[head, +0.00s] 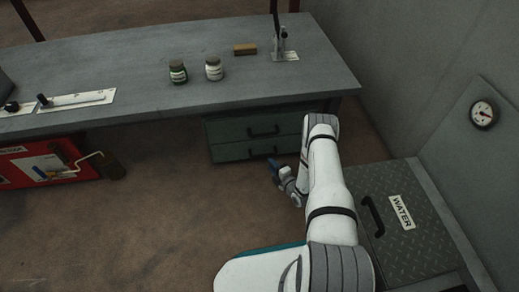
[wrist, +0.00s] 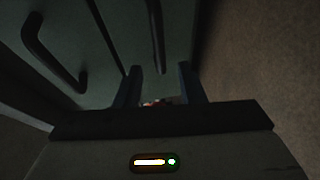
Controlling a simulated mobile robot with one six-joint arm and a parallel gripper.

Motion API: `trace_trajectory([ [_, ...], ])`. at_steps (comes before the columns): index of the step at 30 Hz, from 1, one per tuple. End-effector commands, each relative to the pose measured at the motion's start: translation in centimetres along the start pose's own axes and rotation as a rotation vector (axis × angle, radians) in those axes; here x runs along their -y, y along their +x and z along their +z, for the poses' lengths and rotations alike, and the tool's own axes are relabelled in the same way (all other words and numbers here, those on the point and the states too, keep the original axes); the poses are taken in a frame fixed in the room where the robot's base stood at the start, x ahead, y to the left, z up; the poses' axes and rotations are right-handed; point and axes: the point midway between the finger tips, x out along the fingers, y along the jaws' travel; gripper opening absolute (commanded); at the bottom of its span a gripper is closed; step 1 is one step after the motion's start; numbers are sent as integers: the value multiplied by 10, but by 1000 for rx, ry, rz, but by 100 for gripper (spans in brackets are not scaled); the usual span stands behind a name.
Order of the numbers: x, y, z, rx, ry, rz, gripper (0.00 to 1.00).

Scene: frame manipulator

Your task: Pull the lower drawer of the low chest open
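The low chest (head: 212,130) is dark green and stands under the workbench, with two drawers. The lower drawer (head: 232,152) looks shut in the head view, with a dark bar handle (head: 263,151). My gripper (head: 272,166) is just in front of and below that handle. In the wrist view the picture is turned sideways: the lower handle (wrist: 155,35) lies ahead, in line with the gap of my gripper (wrist: 160,84). The two fingers are apart with no handle gripped; whether they touch it I cannot tell. The upper drawer's handle (wrist: 52,58) is at the left.
The grey workbench (head: 120,75) overhangs the chest. A chequered hatch marked WATER (head: 410,235) lies to the right of my arm. A red box (head: 30,170) is under the bench at the left. The brown floor (head: 165,210) before the chest is clear.

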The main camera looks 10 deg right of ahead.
Motion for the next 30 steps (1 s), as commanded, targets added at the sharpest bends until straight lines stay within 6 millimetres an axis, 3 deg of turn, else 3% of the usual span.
trace_trajectory([
  [5, 5, 11, -1, -3, -4, 4, 36],
  [12, 6, 50, -2, -5, -5, 5, 36],
  [18, 4, 73, -3, -6, -5, 3, 36],
  [28, 2, 78, -4, -6, -2, 2, 36],
  [30, 2, 78, -4, -6, -3, 2, 32],
])
